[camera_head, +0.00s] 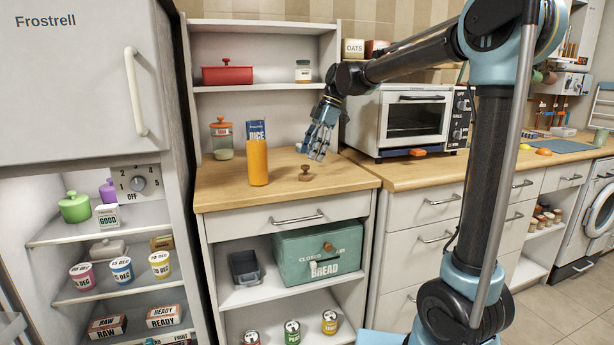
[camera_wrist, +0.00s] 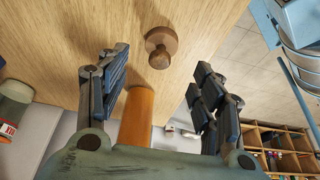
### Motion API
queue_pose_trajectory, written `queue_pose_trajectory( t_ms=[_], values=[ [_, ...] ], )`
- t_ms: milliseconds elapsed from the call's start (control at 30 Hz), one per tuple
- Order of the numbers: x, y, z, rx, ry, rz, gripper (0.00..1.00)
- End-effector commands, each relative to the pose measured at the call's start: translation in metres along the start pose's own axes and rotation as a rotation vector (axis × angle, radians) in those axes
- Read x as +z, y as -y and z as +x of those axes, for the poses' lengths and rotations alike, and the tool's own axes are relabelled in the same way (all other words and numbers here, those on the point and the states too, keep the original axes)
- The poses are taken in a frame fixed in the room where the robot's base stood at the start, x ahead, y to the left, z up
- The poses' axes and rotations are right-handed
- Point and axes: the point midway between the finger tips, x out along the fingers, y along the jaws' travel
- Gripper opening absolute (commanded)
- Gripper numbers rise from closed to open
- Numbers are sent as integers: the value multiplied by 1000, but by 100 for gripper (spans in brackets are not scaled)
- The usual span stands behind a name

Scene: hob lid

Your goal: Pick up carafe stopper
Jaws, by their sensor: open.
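The carafe stopper (camera_head: 305,173) is a small brown wooden piece with a round knob. It stands on the wooden counter (camera_head: 340,178), to the right of the orange carafe. In the wrist view the stopper (camera_wrist: 160,46) is beyond the fingertips and lies between the lines of the two fingers. My gripper (camera_head: 318,152) is open and empty, above the counter and slightly right of the stopper, apart from it. In the wrist view my gripper (camera_wrist: 158,80) shows its two dark jointed fingers spread wide.
An orange juice carafe (camera_head: 257,162) stands left of the stopper; it also shows in the wrist view (camera_wrist: 136,117). A glass jar with an orange lid (camera_head: 221,138) is behind it. A toaster oven (camera_head: 415,118) stands to the right. The counter's front right is clear.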

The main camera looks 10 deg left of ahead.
Motion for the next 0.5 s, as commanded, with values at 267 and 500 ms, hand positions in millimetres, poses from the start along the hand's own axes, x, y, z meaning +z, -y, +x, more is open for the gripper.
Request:
queue_pose_trajectory(
  t_ms=[267, 500],
  values=[
    [0, -1, 20, 1, 0, 1, 61],
    [2, -2, 49, 1, 0, -1, 61]
  ],
)
